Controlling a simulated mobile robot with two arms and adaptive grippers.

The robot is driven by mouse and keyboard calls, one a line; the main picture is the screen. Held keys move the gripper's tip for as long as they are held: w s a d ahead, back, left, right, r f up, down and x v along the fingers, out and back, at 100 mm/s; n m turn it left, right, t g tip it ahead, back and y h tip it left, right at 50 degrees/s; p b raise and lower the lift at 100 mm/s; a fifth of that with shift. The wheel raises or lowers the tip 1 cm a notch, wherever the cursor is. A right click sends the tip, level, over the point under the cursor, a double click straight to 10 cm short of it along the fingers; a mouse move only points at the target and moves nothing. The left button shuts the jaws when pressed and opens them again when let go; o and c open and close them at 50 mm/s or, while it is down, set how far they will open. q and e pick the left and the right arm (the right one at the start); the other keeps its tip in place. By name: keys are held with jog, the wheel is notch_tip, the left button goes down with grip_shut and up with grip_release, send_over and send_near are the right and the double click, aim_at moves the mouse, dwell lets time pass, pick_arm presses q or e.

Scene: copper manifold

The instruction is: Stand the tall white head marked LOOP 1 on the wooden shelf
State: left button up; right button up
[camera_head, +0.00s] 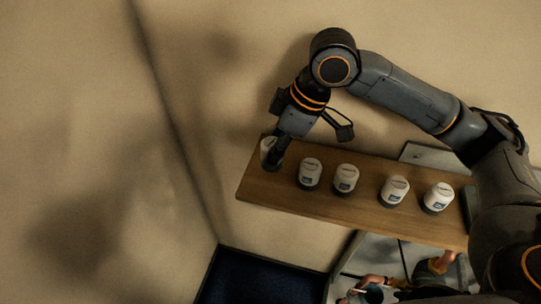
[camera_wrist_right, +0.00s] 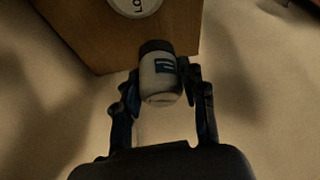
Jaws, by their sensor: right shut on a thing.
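My right gripper (camera_head: 274,158) is at the left end of the wooden shelf (camera_head: 250,187). It is shut on a white head (camera_head: 266,146), partly hidden behind the fingers. In the right wrist view the white head (camera_wrist_right: 160,82) sits between the two fingers (camera_wrist_right: 161,88), with a blue label on its side and a dark collar toward the shelf (camera_wrist_right: 92,37). Its marking is not readable. I cannot tell whether the collar touches the shelf. My left gripper is not in view.
Several white heads with blue labels stand upright along the shelf, the nearest (camera_head: 310,173) just right of my gripper. Copper-coloured pipework (camera_head: 376,281) is below the shelf.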

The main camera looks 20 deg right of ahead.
jog(key=x, duration=0.2)
jog(key=p+x, duration=0.1)
jog(key=shift+w+d+f, duration=0.1)
jog(key=shift+d+f, duration=0.1)
jog(key=shift+d, duration=0.05)
jog(key=shift+f, duration=0.35)
jog(key=o, duration=1.4)
jog(key=shift+f, duration=0.1)
jog(key=shift+c, duration=0.2)
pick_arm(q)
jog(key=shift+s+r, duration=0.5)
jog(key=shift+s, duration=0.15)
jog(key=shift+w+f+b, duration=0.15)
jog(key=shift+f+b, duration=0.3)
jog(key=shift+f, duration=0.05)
pick_arm(e)
jog(key=v, duration=1.2)
jog(key=shift+d, duration=0.1)
